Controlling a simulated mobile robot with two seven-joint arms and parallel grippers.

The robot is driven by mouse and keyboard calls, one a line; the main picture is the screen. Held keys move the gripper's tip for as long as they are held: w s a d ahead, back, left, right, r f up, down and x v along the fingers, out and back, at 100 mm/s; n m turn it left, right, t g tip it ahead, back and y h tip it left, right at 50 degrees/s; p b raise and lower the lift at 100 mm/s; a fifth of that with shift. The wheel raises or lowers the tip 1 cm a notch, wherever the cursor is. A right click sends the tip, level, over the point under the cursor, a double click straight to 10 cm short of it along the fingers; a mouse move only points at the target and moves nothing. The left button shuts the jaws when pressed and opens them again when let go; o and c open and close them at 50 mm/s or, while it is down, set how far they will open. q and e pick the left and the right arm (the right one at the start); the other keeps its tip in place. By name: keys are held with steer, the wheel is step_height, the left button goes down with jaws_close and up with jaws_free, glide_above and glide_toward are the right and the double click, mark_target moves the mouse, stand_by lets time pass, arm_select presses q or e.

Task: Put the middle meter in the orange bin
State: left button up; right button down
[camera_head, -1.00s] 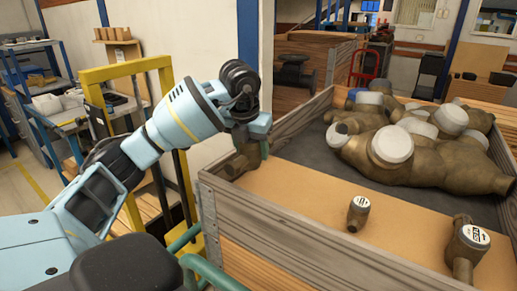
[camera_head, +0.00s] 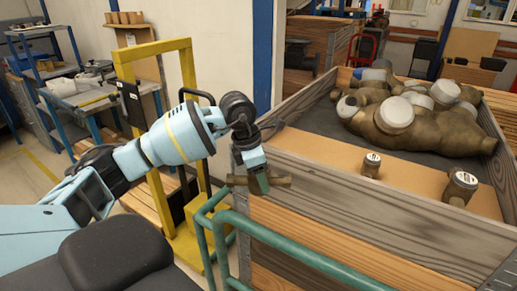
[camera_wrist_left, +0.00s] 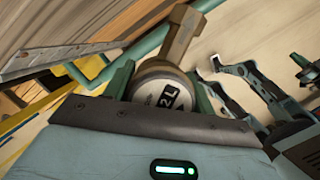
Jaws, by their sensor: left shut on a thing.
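My left gripper (camera_head: 262,183) is shut on a brass meter (camera_head: 283,182), just outside the near left corner of the wooden crate. In the left wrist view the held meter (camera_wrist_left: 160,84) sits between the green fingers, its round white face with dark marks toward the camera and its brass pipe pointing away. Two other brass meters with white faces, a smaller one (camera_head: 371,165) and a larger one (camera_head: 460,189), stand apart on the crate's tan board. I see no orange bin.
The wooden crate (camera_head: 340,205) holds a heap of large brass meters (camera_head: 415,125) at the back. A green rail (camera_head: 300,255) runs in front of it. A yellow frame (camera_head: 190,75) stands behind my left arm. Blue shelving (camera_head: 75,45) is at the far left.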

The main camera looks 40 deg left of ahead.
arm_select(q)
steer(key=s+d+f+m+g, duration=0.1)
steer(key=s+d+f+m, duration=0.4)
steer(key=m, duration=0.4)
steer(key=s+d+f+m+g+y, duration=0.1)
steer(key=s+d+f+m+g, duration=0.1)
steer(key=s+d+f+m, duration=0.3)
steer(key=s+d+f+m+g+y, duration=0.1)
steer(key=s+d+f+m, duration=0.3)
steer(key=f+m, duration=0.6)
steer(key=s+m+g, duration=0.1)
steer(key=m, duration=0.3)
steer(key=shift+s+d, duration=0.2)
steer(key=shift+d, duration=0.2)
steer(key=shift+d, duration=0.1)
